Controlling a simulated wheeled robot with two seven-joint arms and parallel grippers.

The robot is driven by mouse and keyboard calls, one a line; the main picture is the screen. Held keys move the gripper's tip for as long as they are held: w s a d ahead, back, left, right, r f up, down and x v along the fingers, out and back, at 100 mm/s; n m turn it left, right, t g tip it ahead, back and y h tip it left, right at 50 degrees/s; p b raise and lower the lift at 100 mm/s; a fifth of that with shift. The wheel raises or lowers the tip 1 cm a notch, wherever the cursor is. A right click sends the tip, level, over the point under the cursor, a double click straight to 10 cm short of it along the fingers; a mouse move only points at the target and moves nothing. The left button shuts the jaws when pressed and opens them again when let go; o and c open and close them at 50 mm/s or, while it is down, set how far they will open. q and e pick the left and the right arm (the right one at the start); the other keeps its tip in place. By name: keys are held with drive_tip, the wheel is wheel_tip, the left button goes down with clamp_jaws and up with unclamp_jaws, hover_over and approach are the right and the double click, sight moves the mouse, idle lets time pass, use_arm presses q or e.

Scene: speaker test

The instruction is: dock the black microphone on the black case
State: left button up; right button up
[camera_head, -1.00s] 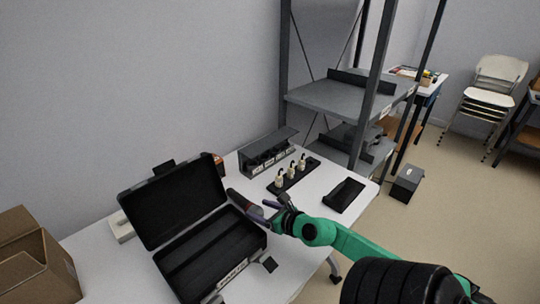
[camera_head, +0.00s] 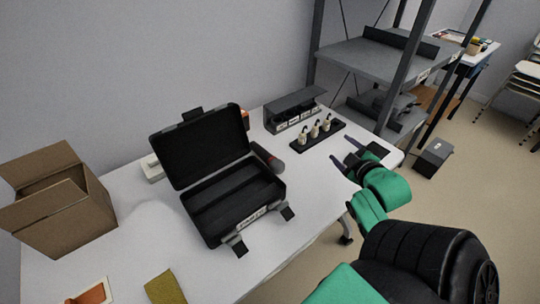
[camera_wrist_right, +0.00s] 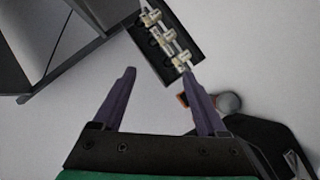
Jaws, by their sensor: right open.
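The black case (camera_head: 232,204) stands open on the white table in the head view, with its lid (camera_head: 199,147) raised at the back. A dark, microphone-like cylinder (camera_head: 268,157) lies beside the case's right back side; I cannot tell if they touch. My right gripper (camera_head: 341,162) is open and empty, right of the case and apart from the cylinder. In the right wrist view its two purple fingers (camera_wrist_right: 158,84) are spread, with nothing between them. A rounded grey piece (camera_wrist_right: 229,103) shows beyond the right finger; I cannot tell what it is. My left gripper is not in view.
A black tray with several pale plugs (camera_head: 318,134) and a dark grey organizer (camera_head: 293,108) stand at the back right. A cardboard box (camera_head: 63,205) stands at the left. A metal rack (camera_head: 372,56) rises behind the table. The table's front middle is mostly clear.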

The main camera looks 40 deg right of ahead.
drive_tip(key=a+f+m+y, duration=0.3)
drive_tip(key=a, duration=0.1)
drive_tip(key=m+t+y+b, duration=0.1)
drive_tip(key=m+y, duration=0.1)
drive_tip(key=y, duration=0.2)
approach(278, 161)
drive_tip(key=p+x, duration=0.1)
drive_tip(key=x, duration=0.9)
drive_tip(key=shift+w+a+f, duration=0.15)
drive_tip(key=shift+c, duration=1.2)
clamp_jaws()
